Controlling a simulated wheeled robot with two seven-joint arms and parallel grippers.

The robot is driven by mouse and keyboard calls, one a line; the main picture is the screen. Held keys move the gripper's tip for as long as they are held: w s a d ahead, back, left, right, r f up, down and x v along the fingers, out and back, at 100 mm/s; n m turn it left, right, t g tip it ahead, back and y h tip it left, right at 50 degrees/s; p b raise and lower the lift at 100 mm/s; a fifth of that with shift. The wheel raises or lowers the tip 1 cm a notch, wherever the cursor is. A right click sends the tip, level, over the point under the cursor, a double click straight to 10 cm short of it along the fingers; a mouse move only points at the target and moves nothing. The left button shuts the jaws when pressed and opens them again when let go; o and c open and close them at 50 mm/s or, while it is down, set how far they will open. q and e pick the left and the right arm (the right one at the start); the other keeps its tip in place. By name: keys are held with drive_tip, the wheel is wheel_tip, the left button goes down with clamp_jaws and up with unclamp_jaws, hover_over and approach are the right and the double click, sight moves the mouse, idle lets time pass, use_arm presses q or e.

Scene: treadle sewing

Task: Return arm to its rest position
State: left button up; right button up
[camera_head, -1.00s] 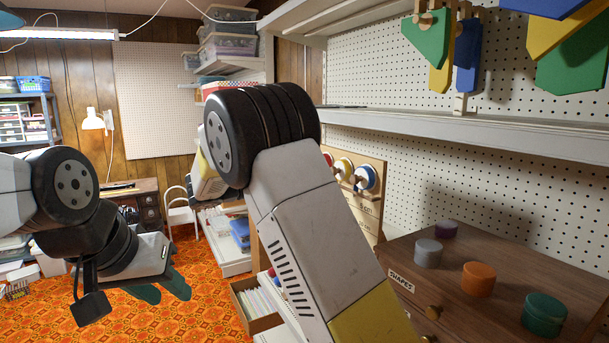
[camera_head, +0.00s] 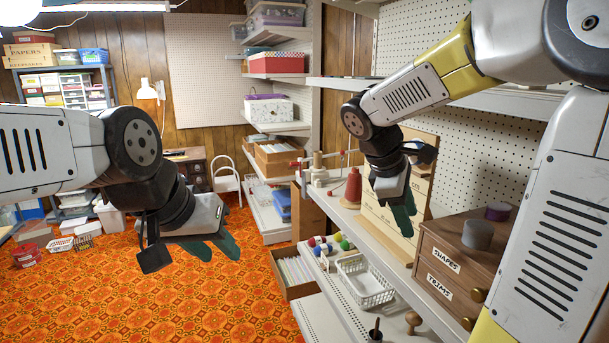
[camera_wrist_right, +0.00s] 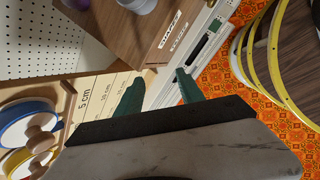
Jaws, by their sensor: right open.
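My right arm is bent in the head view, and its gripper (camera_head: 407,213) hangs in front of the wooden spool board by the shelf. Its green fingers are also in the right wrist view (camera_wrist_right: 160,90), spread apart with nothing between them. My left gripper (camera_head: 228,246) is at the left of the head view, over the orange carpet. Its green fingers point right and downward, and their gap is too hard to judge from this angle. No object shows in it.
A red thread cone (camera_head: 353,187) is left of the right gripper. A white basket (camera_head: 364,281) is on the lower shelf. The orange carpet (camera_head: 150,300) is open floor.

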drive_tip(key=s+a+m+t+y, duration=0.2)
drive_tip(key=s+a+m+y, duration=0.1)
drive_tip(key=s+m, duration=0.3)
drive_tip(key=s+a+r+m+t+y, duration=0.1)
drive_tip(key=s+a+m+t+y, duration=0.1)
drive_tip(key=s+a+m+y, duration=0.2)
drive_tip(key=s+m, duration=0.2)
drive_tip(key=s, duration=0.1)
drive_tip(key=shift+a, duration=0.25)
